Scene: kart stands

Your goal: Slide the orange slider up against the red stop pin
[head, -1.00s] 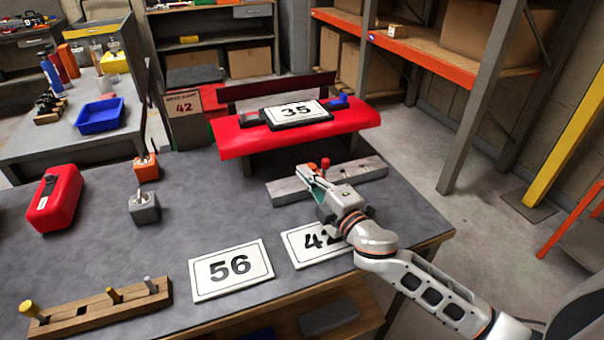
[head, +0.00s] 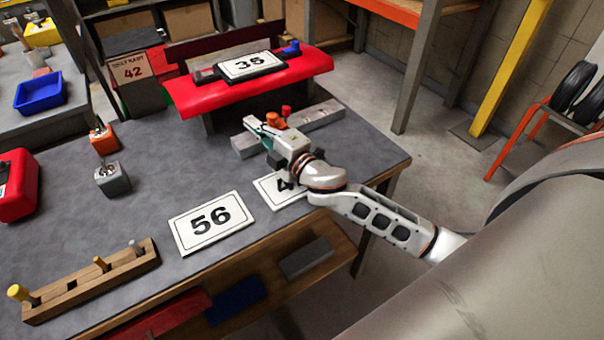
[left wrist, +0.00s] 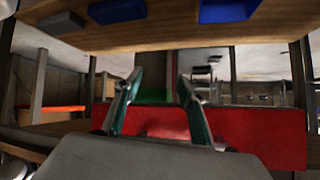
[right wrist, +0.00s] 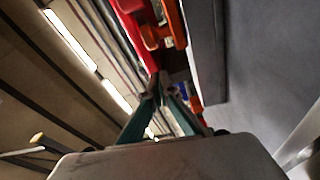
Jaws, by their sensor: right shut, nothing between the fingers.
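The orange slider (head: 274,120) sits on a grey rail (head: 322,118) on the workbench. The red stop pin (head: 286,111) stands upright just right of it. In the head view they look close together, but I cannot tell if they touch. My right gripper (head: 262,130) is shut and empty at the slider's near left side; its body hides part of the rail. Contact with the slider is unclear. In the right wrist view its fingertips (right wrist: 156,88) meet, with orange and red parts beyond. My left gripper (left wrist: 158,80) is open and empty, seen only in the left wrist view.
A red kart stand (head: 190,98) bearing a 35 plate (head: 247,65) is behind the rail. A 56 plate (head: 212,222) lies in front, beside a partly covered 42 plate (head: 270,192). A wooden peg block (head: 120,273) is at front left. The bench middle is clear.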

